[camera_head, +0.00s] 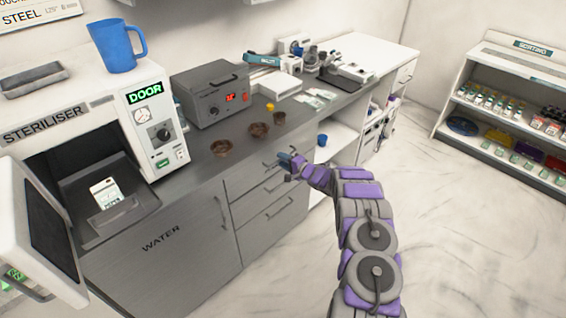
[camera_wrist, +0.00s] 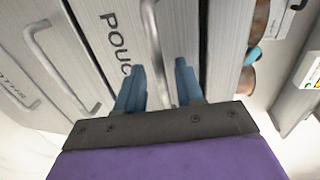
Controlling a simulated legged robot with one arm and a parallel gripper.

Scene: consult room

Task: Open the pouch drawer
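The pouch drawer, with the letters "POUC" showing, has a grey front in the wrist view (camera_wrist: 118,45). In the head view it appears to be the top drawer (camera_head: 245,172) of the grey counter unit, with its front about flush with the others. Its pale bar handle (camera_wrist: 153,42) runs between the two blue fingertips of my gripper (camera_wrist: 158,72). The fingers are apart, one on each side of the handle, and I cannot tell whether they touch it. In the head view my gripper (camera_head: 290,160) is at the drawer front, just below the counter edge.
More drawers with bar handles (camera_head: 268,215) lie below. Brown bowls (camera_head: 258,130) and a grey box device (camera_head: 210,92) stand on the counter above. The steriliser door (camera_head: 40,235) hangs open at left. Floor is clear at right, before the sorting shelf (camera_head: 510,110).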

